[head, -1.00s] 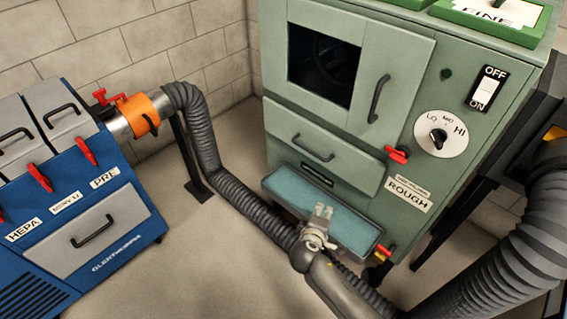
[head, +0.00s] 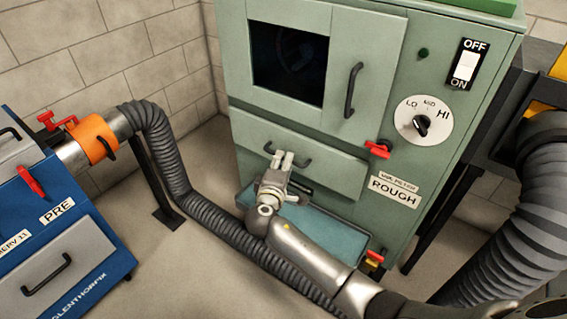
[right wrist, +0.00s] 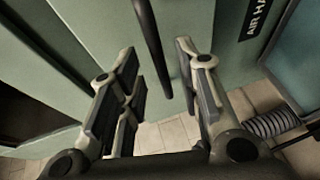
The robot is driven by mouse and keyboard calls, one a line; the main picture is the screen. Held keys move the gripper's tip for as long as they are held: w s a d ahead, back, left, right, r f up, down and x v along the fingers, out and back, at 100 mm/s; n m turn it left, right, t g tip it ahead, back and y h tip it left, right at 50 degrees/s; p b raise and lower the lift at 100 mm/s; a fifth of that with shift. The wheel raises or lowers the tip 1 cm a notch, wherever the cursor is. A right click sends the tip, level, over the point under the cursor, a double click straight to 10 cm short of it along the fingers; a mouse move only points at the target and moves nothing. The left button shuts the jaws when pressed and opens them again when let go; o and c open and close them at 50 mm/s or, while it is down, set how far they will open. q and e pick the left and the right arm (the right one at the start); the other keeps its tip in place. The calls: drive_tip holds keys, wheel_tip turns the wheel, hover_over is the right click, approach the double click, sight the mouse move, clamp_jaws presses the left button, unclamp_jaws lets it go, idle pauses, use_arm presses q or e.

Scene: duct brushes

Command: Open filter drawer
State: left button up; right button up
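The green cabinet (head: 395,190) has a wide drawer (head: 330,172) with a dark bar handle (head: 300,160), partly hidden by my right gripper in the head view. The drawer looks closed. A red latch (head: 377,149) sits at its right, above the ROUGH label (head: 395,190). My right gripper (head: 284,159) is at the handle's left part. In the right wrist view my right gripper (right wrist: 157,62) is open, and the dark handle (right wrist: 151,45) shows between its fingers. I cannot tell whether they touch it. My left gripper is not in view.
A teal-topped tray (head: 325,235) juts out below the drawer, under my right arm. A grey hose (head: 225,222) runs from the blue unit (head: 85,225) across the floor. A thicker hose (head: 545,200) stands at the right. A door handle (head: 353,90) is above the drawer.

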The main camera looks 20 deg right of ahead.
drive_tip(key=shift+x, duration=1)
clamp_jaws()
